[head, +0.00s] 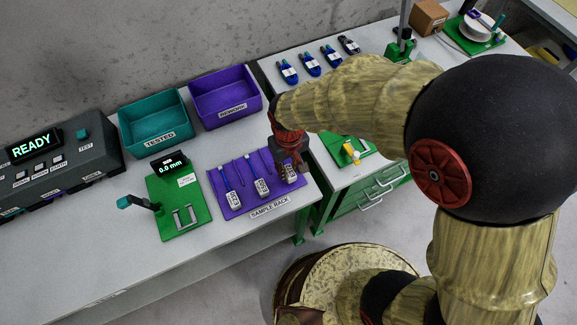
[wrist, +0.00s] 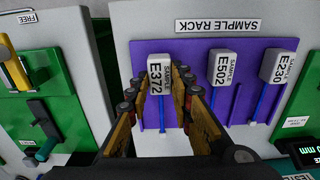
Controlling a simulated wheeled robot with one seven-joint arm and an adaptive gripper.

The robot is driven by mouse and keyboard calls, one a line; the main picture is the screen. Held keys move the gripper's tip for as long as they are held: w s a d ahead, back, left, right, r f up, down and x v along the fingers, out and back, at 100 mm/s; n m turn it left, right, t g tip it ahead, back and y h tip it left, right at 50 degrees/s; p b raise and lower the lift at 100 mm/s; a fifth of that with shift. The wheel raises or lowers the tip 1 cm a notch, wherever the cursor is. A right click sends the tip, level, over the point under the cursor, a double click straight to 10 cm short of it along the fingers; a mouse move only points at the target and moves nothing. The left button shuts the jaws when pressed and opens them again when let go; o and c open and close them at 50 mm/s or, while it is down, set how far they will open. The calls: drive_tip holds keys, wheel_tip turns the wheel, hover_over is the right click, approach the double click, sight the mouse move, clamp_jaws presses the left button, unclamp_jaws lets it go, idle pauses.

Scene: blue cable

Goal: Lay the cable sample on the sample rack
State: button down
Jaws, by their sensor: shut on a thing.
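The purple sample rack (head: 247,198) lies on the bench and also shows in the wrist view (wrist: 196,50). My gripper (head: 289,160) is over its right end in the head view. In the wrist view my gripper (wrist: 157,92) is shut on the cable sample E372 (wrist: 160,72), a white tag with a blue cable. The sample is at the rack's end place; whether it touches the rack is unclear. Samples E502 (wrist: 222,64) and E230 (wrist: 277,66) lie beside it on the rack, apart from my fingers.
A green measuring stand (head: 180,205) with a display is left of the rack. The teal tested bin (head: 153,120) and purple rework bin (head: 226,95) stand behind. Another green fixture (head: 345,148) with a yellow part is close on the right, across a bench gap.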

drive_tip(key=shift+f+b, duration=0.4)
drive_tip(key=shift+f, duration=0.5)
idle(0.4)
drive_tip(key=c, duration=1.5)
unclamp_jaws()
drive_tip(key=shift+r, duration=0.15)
drive_tip(key=shift+r+p, duration=3.3)
drive_tip(key=shift+r, duration=0.65)
